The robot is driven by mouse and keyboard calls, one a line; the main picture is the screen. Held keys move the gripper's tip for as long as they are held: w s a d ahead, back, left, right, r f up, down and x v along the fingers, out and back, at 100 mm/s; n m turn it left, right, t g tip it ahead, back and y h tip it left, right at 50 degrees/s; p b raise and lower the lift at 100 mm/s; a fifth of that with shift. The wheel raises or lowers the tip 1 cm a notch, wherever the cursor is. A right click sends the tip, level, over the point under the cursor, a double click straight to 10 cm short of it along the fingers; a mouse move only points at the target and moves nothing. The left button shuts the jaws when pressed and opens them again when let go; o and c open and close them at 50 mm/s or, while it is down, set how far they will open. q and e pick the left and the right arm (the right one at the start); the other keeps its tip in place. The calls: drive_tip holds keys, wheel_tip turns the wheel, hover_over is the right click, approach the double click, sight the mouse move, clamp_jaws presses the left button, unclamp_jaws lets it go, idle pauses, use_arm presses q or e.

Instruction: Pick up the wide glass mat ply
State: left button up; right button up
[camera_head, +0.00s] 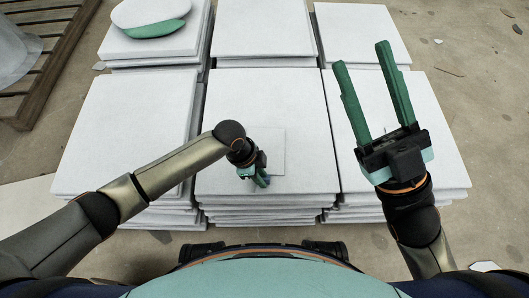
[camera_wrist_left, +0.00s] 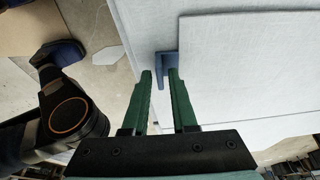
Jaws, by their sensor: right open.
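Stacks of white sheets stand in two rows, and I cannot tell by look which sheet is the wide glass mat ply. A smaller white square sheet (camera_head: 273,142) lies on the front middle stack (camera_head: 222,92); it also shows in the left wrist view (camera_wrist_left: 245,60). A blue tab (camera_wrist_left: 160,66) is at its near edge. My left gripper (camera_head: 261,179) is over this edge, pointing down. In the left wrist view its green fingers (camera_wrist_left: 159,74) are apart, with the tab at their tips; contact is unclear. My right gripper (camera_head: 362,55) is open and empty above the right stacks.
A wooden pallet (camera_head: 55,65) with a pale wrapped thing stands at the far left. Concrete floor (camera_head: 460,90) is open at the right, with small debris.

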use_arm(q)
clamp_jaws()
drive_tip(key=shift+r, duration=0.15)
idle(0.4)
